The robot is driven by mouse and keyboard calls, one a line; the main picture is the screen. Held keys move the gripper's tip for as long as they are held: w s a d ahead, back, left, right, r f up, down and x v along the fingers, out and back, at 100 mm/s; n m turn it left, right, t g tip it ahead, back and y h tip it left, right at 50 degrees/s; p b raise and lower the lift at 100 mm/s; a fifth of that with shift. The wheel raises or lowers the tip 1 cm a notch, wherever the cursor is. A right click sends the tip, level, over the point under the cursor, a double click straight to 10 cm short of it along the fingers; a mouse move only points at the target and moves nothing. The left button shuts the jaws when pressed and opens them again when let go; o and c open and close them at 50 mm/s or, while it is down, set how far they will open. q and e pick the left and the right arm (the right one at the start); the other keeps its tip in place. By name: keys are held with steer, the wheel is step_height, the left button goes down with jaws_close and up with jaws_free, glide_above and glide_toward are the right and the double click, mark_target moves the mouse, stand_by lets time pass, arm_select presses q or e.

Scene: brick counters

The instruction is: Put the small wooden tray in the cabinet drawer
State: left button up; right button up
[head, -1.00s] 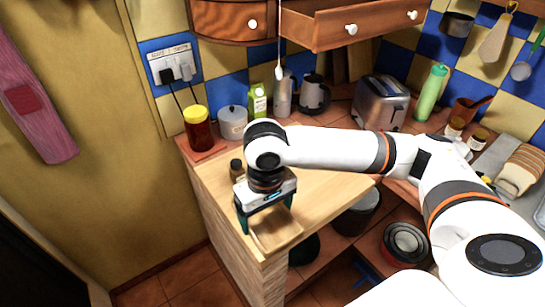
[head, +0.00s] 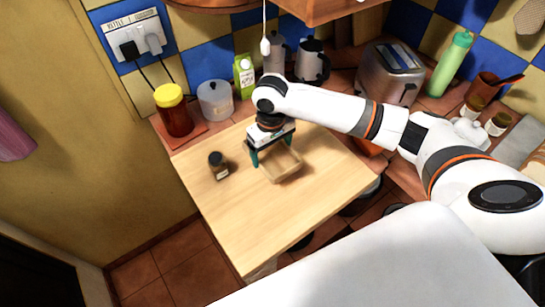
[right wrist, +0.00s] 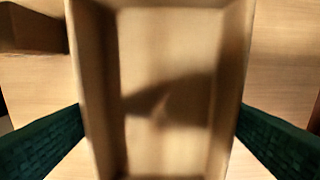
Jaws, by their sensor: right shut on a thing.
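The small wooden tray (head: 281,166) is an open, light-wood box over the wooden counter top. My right gripper (head: 270,151) is shut on it, and I cannot tell whether the tray touches the counter. In the right wrist view the tray (right wrist: 165,60) fills the middle, empty inside, between the green fingers (right wrist: 160,135). The cabinet drawer (head: 335,9) shows only as a wooden underside at the top edge of the head view; its inside is out of view. My left gripper is not in view.
A small dark jar (head: 218,165) stands left of the tray. A yellow-lidded jar (head: 174,112), a white canister (head: 215,100), a green carton (head: 244,76) and a toaster (head: 390,72) stand along the back. A cord with a pull (head: 265,45) hangs above. The counter's front is clear.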

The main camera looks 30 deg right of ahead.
mark_target(271, 156)
step_height(271, 156, down, 4)
steer(key=shift+w+f, duration=0.1)
steer(key=shift+f, duration=0.3)
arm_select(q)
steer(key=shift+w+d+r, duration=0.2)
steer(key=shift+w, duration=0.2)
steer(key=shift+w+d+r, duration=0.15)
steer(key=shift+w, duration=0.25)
arm_select(e)
steer(key=shift+f, duration=0.1)
steer(key=o, duration=0.7)
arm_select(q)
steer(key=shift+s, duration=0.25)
arm_select(e)
steer(key=shift+o, duration=0.7)
